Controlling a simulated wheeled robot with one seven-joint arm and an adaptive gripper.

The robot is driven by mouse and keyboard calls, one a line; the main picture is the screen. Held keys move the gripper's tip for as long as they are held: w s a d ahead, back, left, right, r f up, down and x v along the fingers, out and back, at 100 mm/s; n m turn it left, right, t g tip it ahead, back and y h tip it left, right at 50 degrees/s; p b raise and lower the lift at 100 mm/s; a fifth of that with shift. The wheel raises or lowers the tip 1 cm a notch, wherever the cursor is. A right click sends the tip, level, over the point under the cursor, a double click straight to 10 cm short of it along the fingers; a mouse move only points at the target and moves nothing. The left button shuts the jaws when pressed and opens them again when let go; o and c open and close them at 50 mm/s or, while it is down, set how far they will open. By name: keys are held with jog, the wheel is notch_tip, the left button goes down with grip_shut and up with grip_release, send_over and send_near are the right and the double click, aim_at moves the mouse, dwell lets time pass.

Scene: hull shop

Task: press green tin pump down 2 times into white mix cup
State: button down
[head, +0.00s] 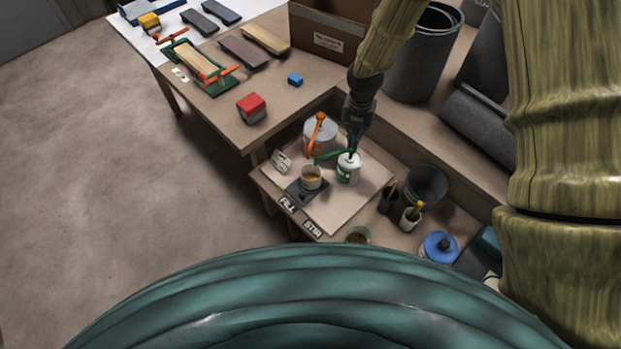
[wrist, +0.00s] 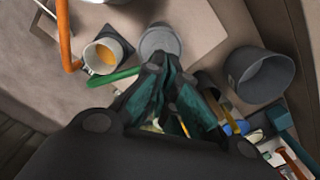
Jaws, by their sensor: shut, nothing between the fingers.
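The white tin with a green label (head: 348,170) stands on the board, with a green pump spout (head: 328,157) reaching left toward the cup. My gripper (head: 352,150) is shut and directly above the pump top, seemingly touching it; the exact contact is hidden. In the wrist view my gripper (wrist: 180,75) covers the pump head, and the green spout (wrist: 112,78) sticks out to the left. The white mix cup (head: 311,178) stands on a dark square pad (head: 303,193) and holds some amber liquid. The cup also shows in the wrist view (wrist: 91,60), below the spout's end.
A larger tin (head: 322,133) with an orange pump (head: 315,130) stands behind the cup. A dark pot (head: 427,184), brush holders (head: 410,217) and a blue-lidded can (head: 439,247) are to the right. A red block (head: 251,107) lies on the left bench.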

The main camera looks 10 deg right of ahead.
jog(key=shift+f+b, duration=0.6)
jog(key=shift+f, duration=1.15)
jog(key=shift+r+p, duration=1.45)
jog(key=shift+r, duration=0.25)
jog(key=shift+f+b, duration=0.7)
jog(key=shift+f, duration=1)
jog(key=shift+r, duration=0.1)
jog(key=shift+r+p, duration=1.45)
jog(key=shift+r, duration=0.15)
notch_tip(320, 180, up, 6)
jog(key=p, duration=0.5)
